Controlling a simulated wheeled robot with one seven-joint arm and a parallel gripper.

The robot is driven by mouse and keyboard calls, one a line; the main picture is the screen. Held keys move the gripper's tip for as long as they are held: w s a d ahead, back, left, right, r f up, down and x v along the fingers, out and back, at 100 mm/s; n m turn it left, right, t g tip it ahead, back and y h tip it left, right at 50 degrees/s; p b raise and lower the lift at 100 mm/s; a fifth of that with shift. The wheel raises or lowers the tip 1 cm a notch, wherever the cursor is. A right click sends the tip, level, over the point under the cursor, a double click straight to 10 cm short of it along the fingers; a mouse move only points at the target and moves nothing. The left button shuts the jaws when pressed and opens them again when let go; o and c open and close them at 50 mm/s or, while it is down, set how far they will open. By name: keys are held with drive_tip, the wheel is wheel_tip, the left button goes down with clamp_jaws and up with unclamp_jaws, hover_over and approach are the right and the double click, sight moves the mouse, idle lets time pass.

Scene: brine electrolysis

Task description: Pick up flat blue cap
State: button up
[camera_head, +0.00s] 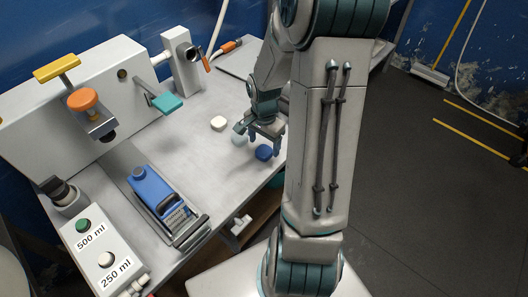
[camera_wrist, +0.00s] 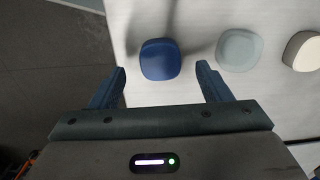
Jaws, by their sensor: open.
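The flat blue cap (camera_head: 264,152) lies on the table near its front edge, close to my arm. In the wrist view the blue cap (camera_wrist: 161,59) is a rounded square, seen between and just beyond my fingertips. My gripper (camera_wrist: 162,75) is open and empty, with one blue finger on each side of the line to the cap. In the head view my gripper (camera_head: 266,135) hangs over the cap, partly overlapping it. I cannot tell the exact height between the fingers and the cap.
A pale teal cap (camera_wrist: 236,50) and a cream cap (camera_wrist: 303,51) lie in a row to the right of the blue cap. A blue device (camera_head: 152,190) in a grey holder and a button box (camera_head: 95,248) stand at left. The table edge is close by.

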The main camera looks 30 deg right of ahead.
sight(264, 153)
drive_tip(key=shift+f, duration=1.4)
drive_tip(key=c, duration=1.1)
drive_tip(key=shift+o, duration=0.2)
drive_tip(key=shift+r, duration=0.1)
